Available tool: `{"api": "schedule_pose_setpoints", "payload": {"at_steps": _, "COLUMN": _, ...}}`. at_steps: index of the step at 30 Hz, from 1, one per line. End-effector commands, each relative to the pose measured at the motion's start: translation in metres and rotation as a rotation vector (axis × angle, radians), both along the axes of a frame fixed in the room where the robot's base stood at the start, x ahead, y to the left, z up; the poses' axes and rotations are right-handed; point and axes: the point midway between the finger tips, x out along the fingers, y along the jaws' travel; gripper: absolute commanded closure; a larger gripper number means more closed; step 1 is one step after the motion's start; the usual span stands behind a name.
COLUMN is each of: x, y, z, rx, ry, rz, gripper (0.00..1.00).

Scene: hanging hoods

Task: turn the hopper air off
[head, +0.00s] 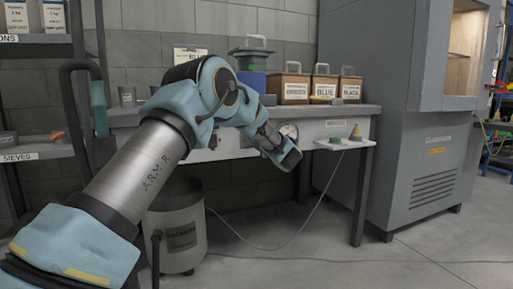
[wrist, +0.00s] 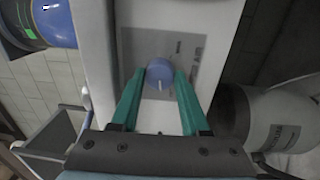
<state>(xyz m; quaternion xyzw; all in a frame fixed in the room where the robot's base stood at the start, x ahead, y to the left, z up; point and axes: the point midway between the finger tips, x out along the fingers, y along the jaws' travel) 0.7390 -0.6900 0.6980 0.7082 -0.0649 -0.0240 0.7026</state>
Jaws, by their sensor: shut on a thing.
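In the wrist view a round blue knob (wrist: 159,72) sits on a grey plate (wrist: 184,50) on the pale front panel. A short white mark on the knob points toward the bottom of the picture. The two green fingers of my gripper (wrist: 160,76) are shut on the knob, one on each side. In the head view my forearm reaches to the bench front, and the knob and fingertips are hidden there. The blue hopper (head: 253,80) stands on the bench; a blue cylinder (wrist: 52,22) also shows at the top left of the wrist view.
The grey bench (head: 350,112) carries bins labelled green (head: 290,88), blue (head: 324,88) and black (head: 350,89). A round gauge (head: 289,130) is on its front. A small side shelf (head: 345,143) sticks out at right. A grey vacuum drum (head: 178,230) stands below. Floor at right is clear apart from cables.

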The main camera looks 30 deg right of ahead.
Motion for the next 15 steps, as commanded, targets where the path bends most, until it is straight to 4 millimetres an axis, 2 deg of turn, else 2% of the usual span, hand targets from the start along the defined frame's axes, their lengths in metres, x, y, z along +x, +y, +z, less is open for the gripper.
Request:
{"api": "schedule_pose_setpoints", "payload": {"at_steps": 1, "x": 0.0003, "y": 0.0005, "z": -0.0056, "rx": -0.04, "ry": 0.005, "rz": 0.002, "gripper": 1.0}}
{"api": "schedule_pose_setpoints", "payload": {"at_steps": 15, "x": 0.0001, "y": -0.0001, "z": -0.0028, "rx": -0.307, "ry": 0.039, "rz": 0.001, "gripper": 1.0}}
